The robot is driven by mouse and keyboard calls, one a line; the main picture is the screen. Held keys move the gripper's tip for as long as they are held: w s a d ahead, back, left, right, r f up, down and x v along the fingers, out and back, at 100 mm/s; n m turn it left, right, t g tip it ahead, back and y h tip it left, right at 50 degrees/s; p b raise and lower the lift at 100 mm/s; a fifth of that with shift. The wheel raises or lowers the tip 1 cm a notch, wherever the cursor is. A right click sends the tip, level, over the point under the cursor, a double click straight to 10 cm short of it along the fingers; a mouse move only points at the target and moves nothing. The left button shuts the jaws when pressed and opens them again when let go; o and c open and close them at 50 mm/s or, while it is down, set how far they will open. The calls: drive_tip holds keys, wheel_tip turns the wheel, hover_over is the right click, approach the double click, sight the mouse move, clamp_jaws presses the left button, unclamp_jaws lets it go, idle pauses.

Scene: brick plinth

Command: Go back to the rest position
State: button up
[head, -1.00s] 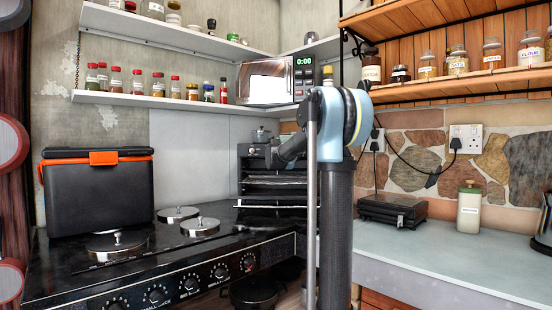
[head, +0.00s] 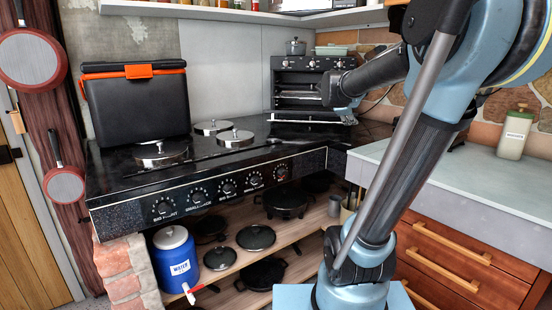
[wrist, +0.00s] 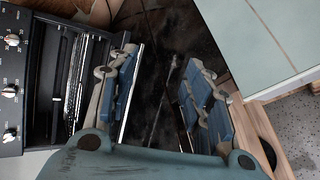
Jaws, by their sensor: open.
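My gripper (head: 346,116) is at the end of my arm, in front of the small black oven (head: 312,78) at the back corner of the range top. In the wrist view my gripper (wrist: 160,100) has its two blue-padded fingers well apart, with nothing between them but a dark, glossy surface behind. The oven also shows at the left of the wrist view (wrist: 40,90), with its knobs and a wire rack, beside the left finger. In the head view the finger details are small and partly merged with the oven front.
A black cooler with an orange latch (head: 136,105) stands on the black range (head: 215,165), near round lidded burners (head: 235,137). Pans and a blue water jug (head: 176,262) sit below.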

drive_tip(key=s+a+f+m+g+y, duration=0.2)
drive_tip(key=s+a+f+m, duration=0.1)
drive_tip(key=s+f, duration=0.6)
drive_tip(key=s+a+f+m+g+y, duration=0.2)
drive_tip(key=s+f+m, duration=0.4)
drive_tip(key=s+f, duration=0.3)
drive_tip(key=s+a+f+m+g+y, duration=0.2)
drive_tip(key=s+a+f+m+g, duration=0.2)
drive_tip(key=s+f, duration=0.6)
drive_tip(key=s+m, duration=0.1)
drive_tip(key=s, duration=0.4)
drive_tip(key=shift+a+y, duration=0.3)
drive_tip(key=shift+a, duration=0.05)
drive_tip(key=shift+w+f, duration=0.25)
drive_tip(key=shift+w, duration=0.25)
